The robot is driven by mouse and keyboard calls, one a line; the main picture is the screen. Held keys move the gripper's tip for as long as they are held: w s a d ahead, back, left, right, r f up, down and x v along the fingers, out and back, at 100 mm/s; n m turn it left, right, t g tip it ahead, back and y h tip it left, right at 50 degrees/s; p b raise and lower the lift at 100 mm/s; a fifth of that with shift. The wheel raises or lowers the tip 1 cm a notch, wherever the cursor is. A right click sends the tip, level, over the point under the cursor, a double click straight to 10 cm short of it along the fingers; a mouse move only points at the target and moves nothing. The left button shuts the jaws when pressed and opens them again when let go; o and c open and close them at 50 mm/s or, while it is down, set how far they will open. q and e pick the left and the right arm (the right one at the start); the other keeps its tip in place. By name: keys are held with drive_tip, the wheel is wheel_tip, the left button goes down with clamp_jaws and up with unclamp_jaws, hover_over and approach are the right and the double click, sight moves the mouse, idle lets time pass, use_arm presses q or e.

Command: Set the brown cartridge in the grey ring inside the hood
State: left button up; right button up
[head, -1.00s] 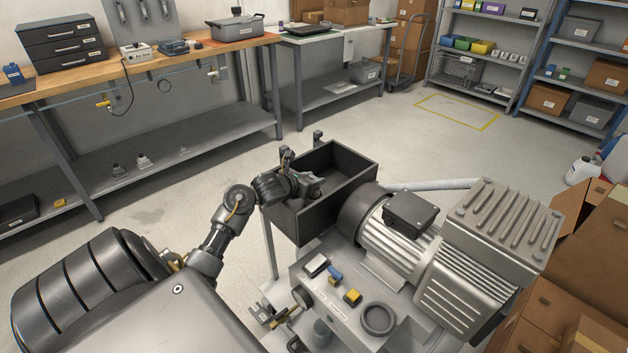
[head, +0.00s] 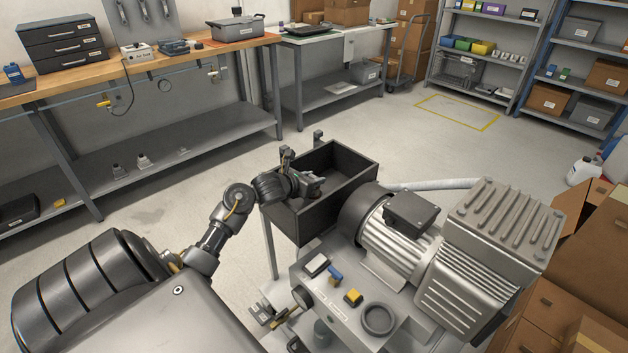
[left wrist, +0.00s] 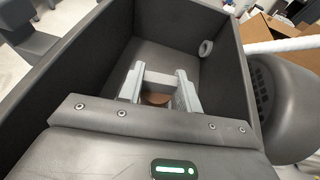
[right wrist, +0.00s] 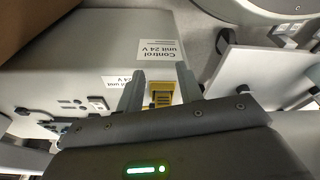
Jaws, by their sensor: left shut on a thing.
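My left gripper (head: 308,186) reaches down into the open dark hood (head: 350,188), near its left side. In the left wrist view its two grey fingers (left wrist: 159,88) are shut on the brown cartridge (left wrist: 157,99). Only a small brown part shows between them; the rest is hidden. A light grey ring (left wrist: 206,48) is at the far right inside the hood, apart from the fingers. In the right wrist view my right gripper (right wrist: 160,84) has its fingers spread, with a yellow part (right wrist: 161,94) seen between them; contact cannot be told.
The compressor motor (head: 385,235) and its ribbed head (head: 500,235) stand right of the hood. A labelled control unit (right wrist: 90,50) is close to my right gripper.

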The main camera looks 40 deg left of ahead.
use_arm(q)
drive_tip(key=shift+r, duration=0.4)
drive_tip(key=shift+r+p, duration=0.3)
drive_tip(key=shift+p, duration=0.05)
drive_tip(key=shift+b, duration=0.3)
idle(0.6)
drive_tip(key=shift+f, duration=0.15)
drive_tip(key=shift+f+b, duration=0.2)
drive_tip(key=shift+b, duration=0.1)
drive_tip(key=shift+f+b, duration=0.5)
drive_tip(key=shift+r, duration=0.25)
drive_tip(key=shift+r+p, duration=0.5)
drive_tip(key=shift+r, duration=0.1)
